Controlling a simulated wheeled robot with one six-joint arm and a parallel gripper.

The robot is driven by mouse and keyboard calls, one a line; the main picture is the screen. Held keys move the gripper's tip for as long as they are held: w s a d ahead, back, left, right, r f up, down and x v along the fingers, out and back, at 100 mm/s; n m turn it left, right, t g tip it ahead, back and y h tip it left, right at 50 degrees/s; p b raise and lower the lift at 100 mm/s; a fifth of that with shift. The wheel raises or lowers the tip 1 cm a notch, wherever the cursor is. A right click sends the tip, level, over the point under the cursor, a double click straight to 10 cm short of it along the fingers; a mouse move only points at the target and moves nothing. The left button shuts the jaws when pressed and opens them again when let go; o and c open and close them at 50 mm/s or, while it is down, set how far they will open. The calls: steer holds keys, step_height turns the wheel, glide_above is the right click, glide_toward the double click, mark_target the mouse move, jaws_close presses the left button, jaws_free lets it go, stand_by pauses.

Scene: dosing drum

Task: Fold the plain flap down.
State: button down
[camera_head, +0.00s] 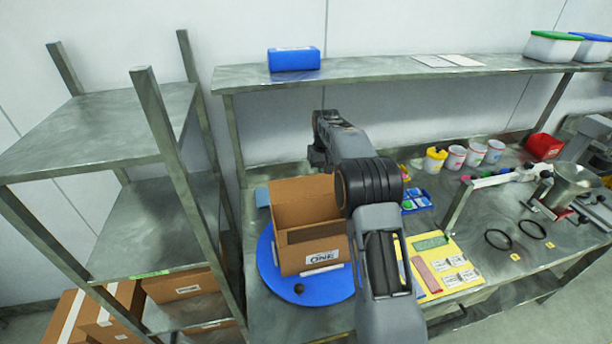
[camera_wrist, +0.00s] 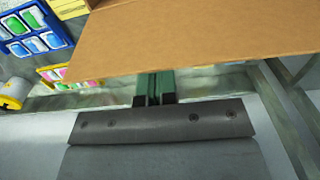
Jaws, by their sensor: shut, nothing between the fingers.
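An open cardboard box (camera_head: 295,258) with a label reading "ONE" on its front stands on a round blue plate (camera_head: 265,285). A plain cardboard flap (camera_head: 300,195) stands raised at the box's far side. My gripper (camera_head: 318,157) is above and behind the box's right part in the head view; its fingers are hard to make out there. In the wrist view a plain cardboard panel (camera_wrist: 190,40) fills the upper middle. My shut, empty gripper (camera_wrist: 155,85) has its green fingers together at that panel's near edge. I cannot tell whether they touch it.
A blue tray (camera_head: 416,201) and a yellow sheet with cards (camera_head: 445,285) lie right of the box. Several cups (camera_head: 456,157) stand behind. A shelf (camera_head: 390,72) runs above the bench. A metal rack post (camera_head: 170,150) rises at the left.

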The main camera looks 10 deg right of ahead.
mark_target(331, 189)
steer(key=s+b, duration=0.3)
steer(key=shift+f, duration=0.2)
steer(key=shift+s+r+b, duration=0.2)
steer(key=shift+s+b, duration=2)
steer(key=shift+s, duration=0.55)
steer(key=shift+f, duration=0.1)
